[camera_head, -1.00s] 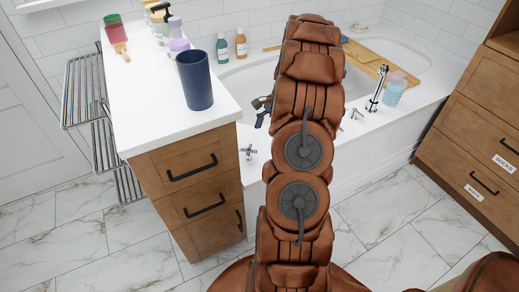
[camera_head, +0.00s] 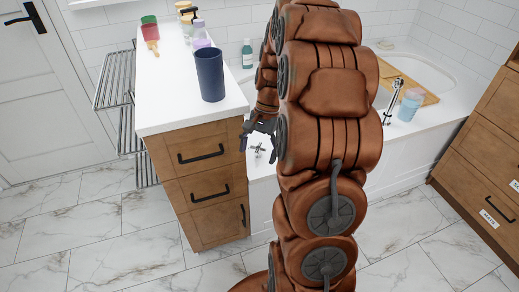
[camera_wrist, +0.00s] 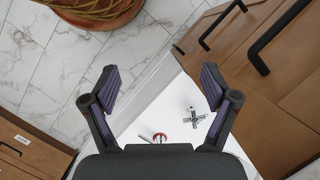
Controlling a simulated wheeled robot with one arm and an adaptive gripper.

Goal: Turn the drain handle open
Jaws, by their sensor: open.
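A metal cross-shaped handle (camera_head: 257,150) is on the white bathtub surround, just right of the wooden cabinet. It also shows in the wrist view (camera_wrist: 194,118), between my fingers and nearer the right one. Left of it in the wrist view is a small metal fitting with a red ring (camera_wrist: 160,137), partly hidden by my gripper body. I cannot tell for sure which is the drain handle. My gripper (camera_head: 260,138) is open and empty, close to the cross handle in the head view. In the wrist view its fingers (camera_wrist: 159,82) are spread wide, with nothing between the pads.
The wooden cabinet (camera_head: 207,195), with dark bar handles, stands close beside my gripper. A dark blue cup (camera_head: 210,76) stands on its white top. The bathtub (camera_head: 425,62) lies behind my arm, with a wooden tray and faucet. Marble floor is clear in front.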

